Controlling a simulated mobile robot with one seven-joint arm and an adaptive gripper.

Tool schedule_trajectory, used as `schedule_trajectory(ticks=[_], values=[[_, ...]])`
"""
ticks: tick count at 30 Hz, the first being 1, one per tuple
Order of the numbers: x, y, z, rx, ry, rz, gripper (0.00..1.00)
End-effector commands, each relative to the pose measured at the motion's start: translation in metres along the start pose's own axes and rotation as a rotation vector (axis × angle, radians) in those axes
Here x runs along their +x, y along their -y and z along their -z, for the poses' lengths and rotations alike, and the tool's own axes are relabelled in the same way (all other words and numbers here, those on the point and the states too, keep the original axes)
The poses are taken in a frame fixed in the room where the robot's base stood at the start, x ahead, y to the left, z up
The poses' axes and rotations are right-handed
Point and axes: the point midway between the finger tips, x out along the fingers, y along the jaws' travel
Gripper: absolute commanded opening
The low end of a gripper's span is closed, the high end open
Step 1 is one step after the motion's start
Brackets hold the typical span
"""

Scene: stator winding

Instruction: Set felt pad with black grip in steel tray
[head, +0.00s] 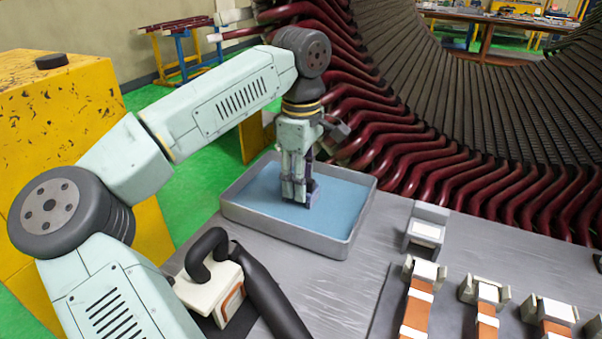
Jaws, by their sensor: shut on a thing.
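The steel tray (285,233) stands on the grey bench in the middle of the head view, with a flat blue inside.
A white block with a black loop handle (206,293) and a thick black curved piece (268,296) lie in front of the tray. Clamped copper-coloured bars (418,309) stand at the right. Dark red stator coils (425,150) rise close behind the tray.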

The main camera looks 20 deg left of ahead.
Motion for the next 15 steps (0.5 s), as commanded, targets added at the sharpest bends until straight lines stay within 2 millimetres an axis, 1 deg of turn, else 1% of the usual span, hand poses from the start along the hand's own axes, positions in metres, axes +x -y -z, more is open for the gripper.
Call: schedule_trajectory(ticks=[1, 10, 15], values=[[0.0022, 0.0, 0.0001, 0.0, 0.0, -0.001, 0.06], [0.0014, -0.0001, 0.0001, -0.001, -0.001, -0.001, 0.06], [0.0052, 0.0, 0.0001, -0.001, 0.0, -0.001, 0.06]])
